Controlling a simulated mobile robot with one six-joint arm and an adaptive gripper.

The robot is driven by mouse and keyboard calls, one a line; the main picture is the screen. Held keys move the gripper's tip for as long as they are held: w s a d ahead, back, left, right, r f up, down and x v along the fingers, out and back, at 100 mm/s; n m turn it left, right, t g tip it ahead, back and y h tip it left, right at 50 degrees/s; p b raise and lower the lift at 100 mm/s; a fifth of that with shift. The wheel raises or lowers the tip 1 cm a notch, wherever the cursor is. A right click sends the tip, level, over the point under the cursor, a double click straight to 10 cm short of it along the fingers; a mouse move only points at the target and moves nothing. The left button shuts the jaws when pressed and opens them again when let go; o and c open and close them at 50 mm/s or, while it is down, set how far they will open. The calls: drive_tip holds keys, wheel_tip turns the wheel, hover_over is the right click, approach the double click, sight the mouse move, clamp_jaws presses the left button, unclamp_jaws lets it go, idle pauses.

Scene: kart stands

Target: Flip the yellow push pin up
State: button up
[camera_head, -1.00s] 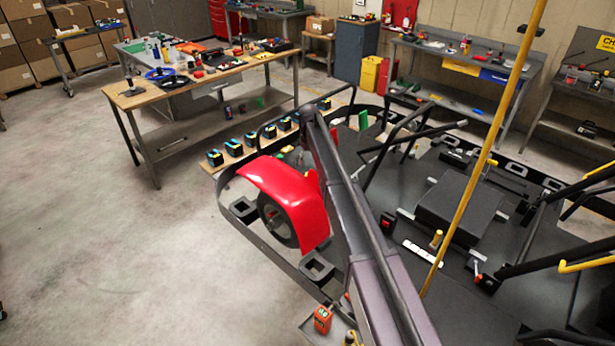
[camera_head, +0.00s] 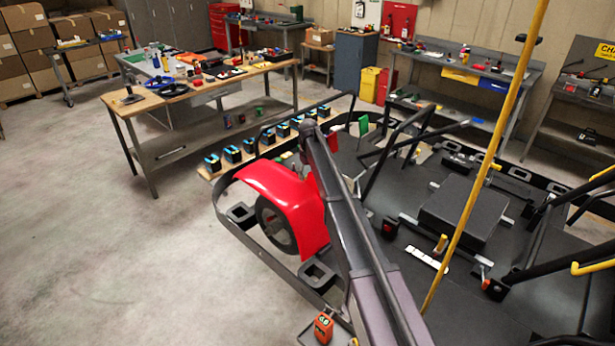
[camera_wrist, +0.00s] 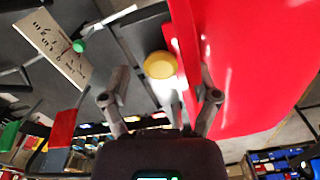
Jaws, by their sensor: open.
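In the wrist view a round yellow disc, likely the head of the yellow push pin (camera_wrist: 159,65), shows beyond my fingertips, beside the red fender. A bright pale patch lies just below it, and its lower part is hard to make out. My gripper (camera_wrist: 160,97) is open, its two fingers spread on either side below the disc, with nothing between them. The right finger is close to the red fender (camera_wrist: 245,60); I cannot tell whether they touch. In the head view my gripper is hidden, and I cannot surely pick out this pin.
In the head view the red fender (camera_head: 285,195) and dark kart frame (camera_head: 265,255) surround my arm. A yellow pole (camera_head: 480,160) rises at the right. A white marked plate (camera_wrist: 57,48) and a green knob (camera_wrist: 79,46) show in the wrist view. Open floor (camera_head: 110,260) lies left.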

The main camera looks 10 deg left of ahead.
clamp_jaws()
drive_tip(key=shift+r+p, duration=0.8)
drive_tip(key=shift+w, duration=0.1)
unclamp_jaws()
